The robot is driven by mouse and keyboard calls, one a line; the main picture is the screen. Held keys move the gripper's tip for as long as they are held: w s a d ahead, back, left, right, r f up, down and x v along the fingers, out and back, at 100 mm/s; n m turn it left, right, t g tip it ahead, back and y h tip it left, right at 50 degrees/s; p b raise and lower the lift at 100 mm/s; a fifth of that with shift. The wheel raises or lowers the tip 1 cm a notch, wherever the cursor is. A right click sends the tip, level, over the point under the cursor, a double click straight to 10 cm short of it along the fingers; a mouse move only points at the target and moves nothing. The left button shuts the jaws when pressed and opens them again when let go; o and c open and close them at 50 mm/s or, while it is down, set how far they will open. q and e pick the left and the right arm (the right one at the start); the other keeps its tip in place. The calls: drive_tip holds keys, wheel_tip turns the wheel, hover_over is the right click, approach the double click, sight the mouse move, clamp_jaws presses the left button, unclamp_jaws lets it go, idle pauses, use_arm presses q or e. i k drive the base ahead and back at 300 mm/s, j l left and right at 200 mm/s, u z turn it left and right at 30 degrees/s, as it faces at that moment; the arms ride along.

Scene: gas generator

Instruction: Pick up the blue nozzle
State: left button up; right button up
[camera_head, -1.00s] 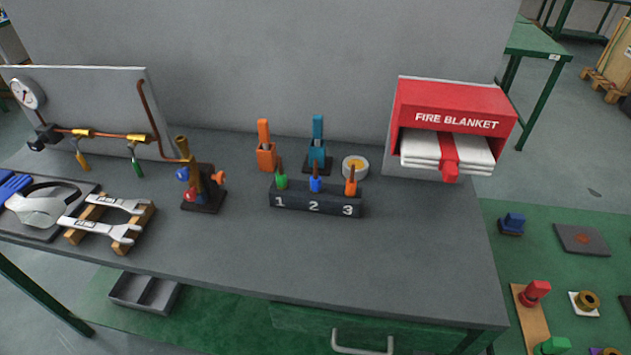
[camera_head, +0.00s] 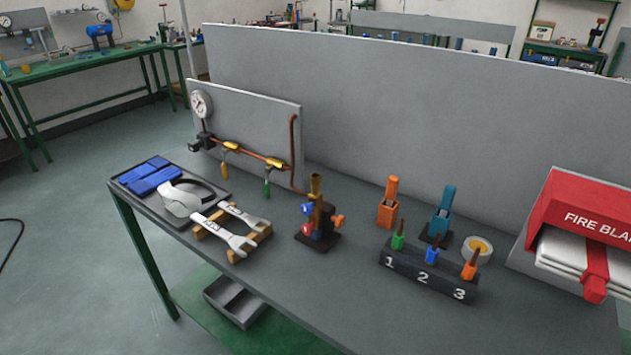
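The blue nozzle (camera_head: 432,254) stands upright in the middle slot, marked 2, of a dark holder block (camera_head: 408,276) on the grey workbench. A green nozzle (camera_head: 398,240) stands in slot 1 to its left. An orange nozzle (camera_head: 469,268) stands in slot 3 to its right. Neither of my grippers shows in the head view.
An orange tool (camera_head: 388,205), a teal tool (camera_head: 440,216) and a tape-like roll (camera_head: 476,250) stand behind the holder. A torch stand (camera_head: 318,228), wrenches (camera_head: 224,236) and a gauge panel (camera_head: 252,130) are to the left. A fire blanket box (camera_head: 585,207) is at right. The bench front is clear.

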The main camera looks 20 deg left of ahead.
sight(432, 251)
drive_tip(key=j+z, duration=0.25)
drive_tip(key=j, duration=1.35)
drive_tip(key=i, duration=0.1)
